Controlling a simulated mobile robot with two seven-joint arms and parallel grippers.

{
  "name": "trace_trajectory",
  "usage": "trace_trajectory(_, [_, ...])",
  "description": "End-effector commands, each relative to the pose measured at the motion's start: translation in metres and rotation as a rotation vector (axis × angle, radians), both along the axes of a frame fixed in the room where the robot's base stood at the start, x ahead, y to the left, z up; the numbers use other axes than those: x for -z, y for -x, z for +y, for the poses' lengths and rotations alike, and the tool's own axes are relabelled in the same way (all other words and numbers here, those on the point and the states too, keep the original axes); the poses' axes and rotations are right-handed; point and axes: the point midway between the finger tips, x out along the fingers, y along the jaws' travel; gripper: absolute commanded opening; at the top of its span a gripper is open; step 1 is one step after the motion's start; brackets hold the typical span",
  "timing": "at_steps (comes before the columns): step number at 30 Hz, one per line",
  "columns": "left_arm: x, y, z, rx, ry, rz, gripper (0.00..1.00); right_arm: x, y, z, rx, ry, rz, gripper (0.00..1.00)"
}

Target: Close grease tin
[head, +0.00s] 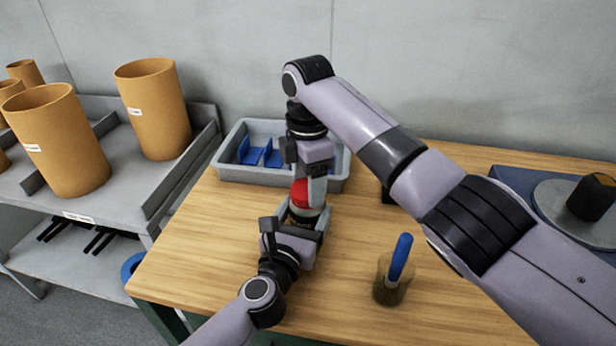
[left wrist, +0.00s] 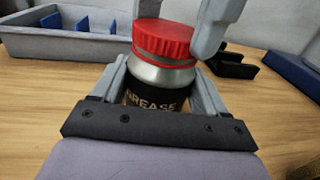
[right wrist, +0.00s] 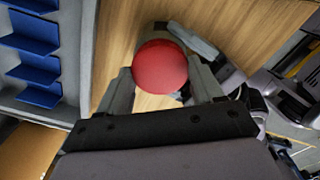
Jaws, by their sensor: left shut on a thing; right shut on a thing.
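The grease tin (left wrist: 160,95) stands upright with a dark body, a lettered label and a metal shoulder. Its ribbed red lid (left wrist: 163,38) sits on top, with a thin red band just below. I cannot tell how tightly it is seated. My left gripper (head: 303,217) is shut on the tin's body from the near side, low on the tin. My right gripper (head: 304,184) comes from above and is shut on the lid. The lid's round top shows between its fingers in the right wrist view (right wrist: 160,66). In the head view the grippers hide much of the tin.
A grey bin (head: 232,172) with blue dividers stands behind the tin. A cup (head: 390,291) holding a blue-handled tool is at the front right. A blue base with a grey disc (head: 560,215) is at far right. Orange tubes (head: 152,108) stand on the left shelf.

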Motion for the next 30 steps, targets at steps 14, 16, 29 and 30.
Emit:
trace_trajectory(14, [0.0003,0.0000,0.0000,0.000,0.001,0.001,0.00,0.0003,0.0009,0.0008,0.516,-0.002,0.001,0.34])
trace_trajectory(16, [0.0003,0.0000,0.0000,0.000,0.001,0.001,0.00,0.0003,0.0009,0.0007,0.640,-0.002,0.001,0.34])
trace_trajectory(29, [0.0004,0.0001,0.0001,0.000,0.001,0.001,0.00,0.0003,0.0011,0.0008,1.351,-0.001,0.000,0.34])
trace_trajectory(30, [0.0005,0.0001,0.0001,0.000,0.001,0.001,0.00,0.0003,0.0012,0.0009,1.394,-0.001,0.000,0.34])
